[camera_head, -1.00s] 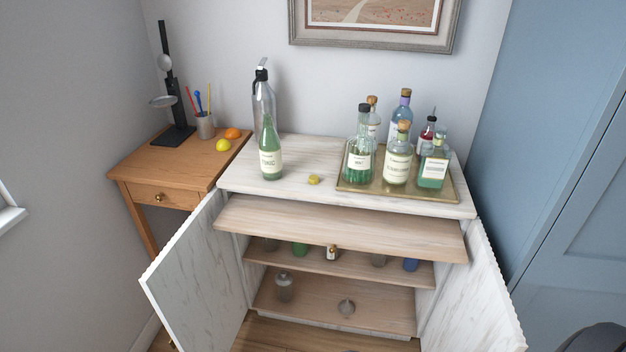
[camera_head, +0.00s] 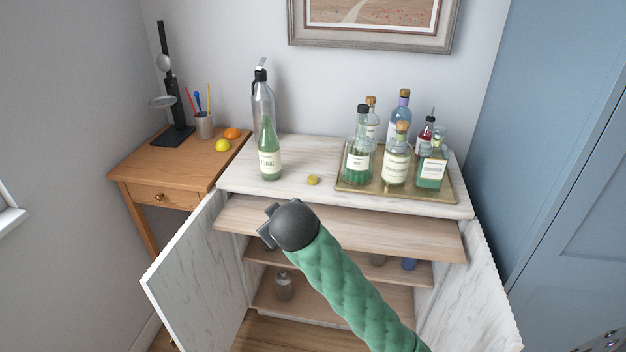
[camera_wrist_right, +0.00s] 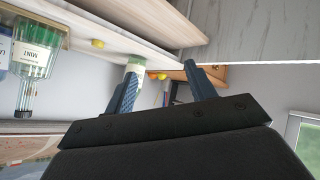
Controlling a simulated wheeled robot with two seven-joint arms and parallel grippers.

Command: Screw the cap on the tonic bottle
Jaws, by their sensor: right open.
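The tonic bottle (camera_head: 269,150), green glass with a pale label, stands upright on the left part of the marble cabinet top. No cap shows on its neck. A small yellow cap (camera_head: 313,180) lies on the top to its right; it also shows in the right wrist view (camera_wrist_right: 97,43). My right gripper (camera_head: 267,225) is in front of the cabinet's top edge, lower in the picture than the bottle and cap and apart from both. Its jaws are open and empty in the right wrist view (camera_wrist_right: 160,72), where one finger partly covers the bottle (camera_wrist_right: 134,66). My left gripper is out of view.
A brass tray (camera_head: 350,187) with several bottles stands right of the cap. A tall grey siphon (camera_head: 263,100) stands behind the tonic bottle. A pull-out shelf (camera_head: 400,230) and two open doors (camera_head: 195,275) jut forward. A wooden desk (camera_head: 165,160) is at left.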

